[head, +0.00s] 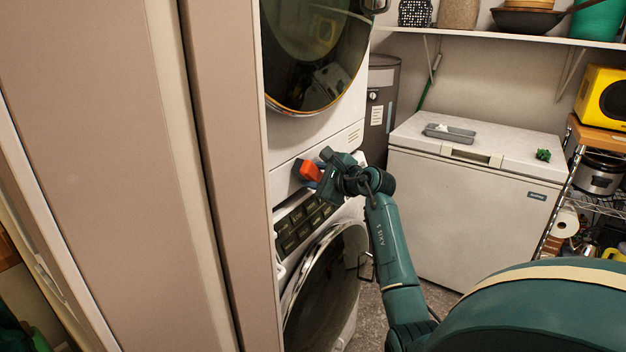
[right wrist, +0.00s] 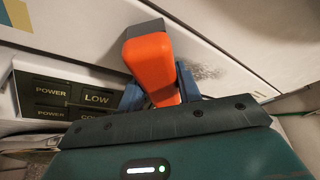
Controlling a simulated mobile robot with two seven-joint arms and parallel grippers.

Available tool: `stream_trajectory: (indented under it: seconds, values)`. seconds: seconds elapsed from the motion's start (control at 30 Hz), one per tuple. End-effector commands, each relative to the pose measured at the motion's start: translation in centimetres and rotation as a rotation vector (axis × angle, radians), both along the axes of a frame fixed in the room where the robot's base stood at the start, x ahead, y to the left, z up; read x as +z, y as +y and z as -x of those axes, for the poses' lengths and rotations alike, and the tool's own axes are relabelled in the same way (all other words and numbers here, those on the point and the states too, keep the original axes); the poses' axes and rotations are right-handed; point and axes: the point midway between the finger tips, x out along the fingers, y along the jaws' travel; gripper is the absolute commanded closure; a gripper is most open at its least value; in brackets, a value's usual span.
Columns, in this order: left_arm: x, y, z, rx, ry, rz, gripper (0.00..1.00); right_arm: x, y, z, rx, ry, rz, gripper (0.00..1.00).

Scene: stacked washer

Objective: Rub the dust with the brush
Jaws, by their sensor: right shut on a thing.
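The brush (head: 310,171) is an orange block with a grey end. It also fills the middle of the right wrist view (right wrist: 150,62). My right gripper (head: 321,174) is shut on it, with a blue finger on each side, in front of the white panel between the upper and lower washer units. The dust (right wrist: 207,71) is a dark grey smudge on the white panel, just right of the brush in the right wrist view. The brush's grey end is close to the panel; I cannot tell whether it touches. My left gripper is out of view.
The lower unit's control panel (head: 305,222) with dark buttons lies just below the brush. The upper round door (head: 315,50) is above. A tall beige panel (head: 110,170) stands at left. A white chest freezer (head: 470,200) with a grey tray (head: 450,133) stands at right.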

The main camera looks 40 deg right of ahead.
Motion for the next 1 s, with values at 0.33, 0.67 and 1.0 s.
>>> stream_trajectory:
  seconds: [0.33, 0.67, 1.0]
  values:
    - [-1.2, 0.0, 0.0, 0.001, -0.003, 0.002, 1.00, -0.1, -2.3, -0.5, -0.001, -0.001, 0.000, 0.84]
    - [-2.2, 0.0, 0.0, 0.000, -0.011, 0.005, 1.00, -0.3, -4.5, -1.3, -0.002, 0.001, 0.003, 0.84]
    - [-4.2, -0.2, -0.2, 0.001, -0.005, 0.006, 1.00, -0.2, -5.9, -1.8, -0.002, -0.001, 0.001, 0.84]
